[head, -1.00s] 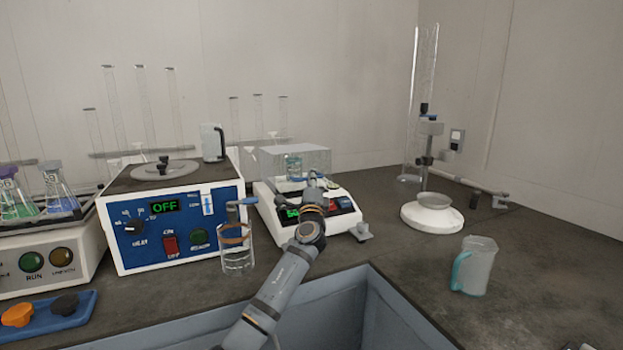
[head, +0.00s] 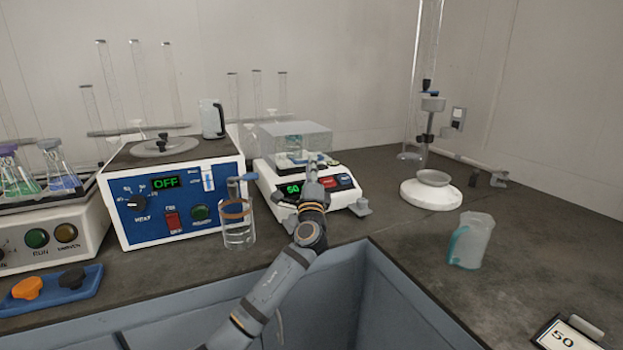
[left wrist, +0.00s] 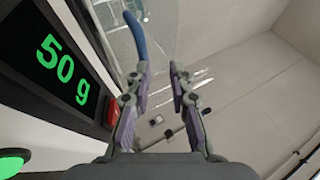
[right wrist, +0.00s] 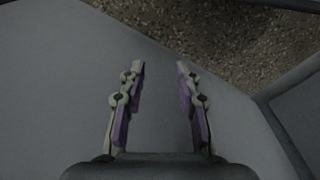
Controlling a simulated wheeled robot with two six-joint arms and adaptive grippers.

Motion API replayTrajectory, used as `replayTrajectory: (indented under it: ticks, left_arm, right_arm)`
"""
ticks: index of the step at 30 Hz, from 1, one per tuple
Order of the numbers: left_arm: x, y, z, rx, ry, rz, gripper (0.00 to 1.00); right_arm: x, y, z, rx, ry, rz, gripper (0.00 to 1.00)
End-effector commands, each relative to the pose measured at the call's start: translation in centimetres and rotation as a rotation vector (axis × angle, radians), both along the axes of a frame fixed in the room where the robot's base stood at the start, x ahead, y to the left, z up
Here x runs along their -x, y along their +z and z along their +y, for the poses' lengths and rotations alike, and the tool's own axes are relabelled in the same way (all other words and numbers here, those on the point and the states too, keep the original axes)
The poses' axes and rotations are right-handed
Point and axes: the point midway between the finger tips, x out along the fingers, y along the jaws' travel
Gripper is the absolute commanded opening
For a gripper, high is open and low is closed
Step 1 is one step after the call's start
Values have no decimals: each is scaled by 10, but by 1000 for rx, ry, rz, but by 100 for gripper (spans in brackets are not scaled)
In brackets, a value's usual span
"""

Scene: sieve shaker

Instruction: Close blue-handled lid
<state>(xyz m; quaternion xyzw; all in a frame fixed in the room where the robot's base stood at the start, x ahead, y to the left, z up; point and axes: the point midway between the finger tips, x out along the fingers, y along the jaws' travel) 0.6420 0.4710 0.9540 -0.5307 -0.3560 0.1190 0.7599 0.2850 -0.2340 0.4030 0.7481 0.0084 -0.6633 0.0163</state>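The balance (head: 312,200) reads 50 and carries a clear box-shaped cover (head: 290,133). I take this cover to be the lid; how far open it is cannot be told. Its curved blue handle (left wrist: 137,35) shows in the left wrist view beside the tip of the left-hand finger, outside the gap; touching cannot be told. My left gripper (head: 315,163) is in front of the cover, above the balance's front panel. In the left wrist view the left gripper (left wrist: 162,68) is open and empty. My right gripper (right wrist: 160,68) is open and empty over a plain grey surface.
A blue-fronted heater (head: 180,212) and a glass beaker (head: 238,232) stand left of the balance. A white round-based stand (head: 431,194) and a jug (head: 471,243) are to the right. The counter between balance and jug is clear. A sink edge (head: 420,290) lies in front.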

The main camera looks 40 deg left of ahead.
Motion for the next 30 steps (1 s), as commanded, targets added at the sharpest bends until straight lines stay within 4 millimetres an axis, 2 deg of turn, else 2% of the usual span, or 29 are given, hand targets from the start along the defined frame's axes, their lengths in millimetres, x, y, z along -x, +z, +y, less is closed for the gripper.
replayTrajectory:
  ticks: [3, 9, 30]
  left_arm:
    - [18, -12, -15, 0, -2, 3, 21]
    - [35, -21, -27, 1, -1, 1, 21]
    - [36, -22, -28, 1, 0, 1, 21]
  right_arm:
    - [0, 0, 0, 0, 0, 0, 33]
    - [0, 0, 0, 0, 0, 0, 33]
    - [0, 0, 0, 0, 0, 1, 33]
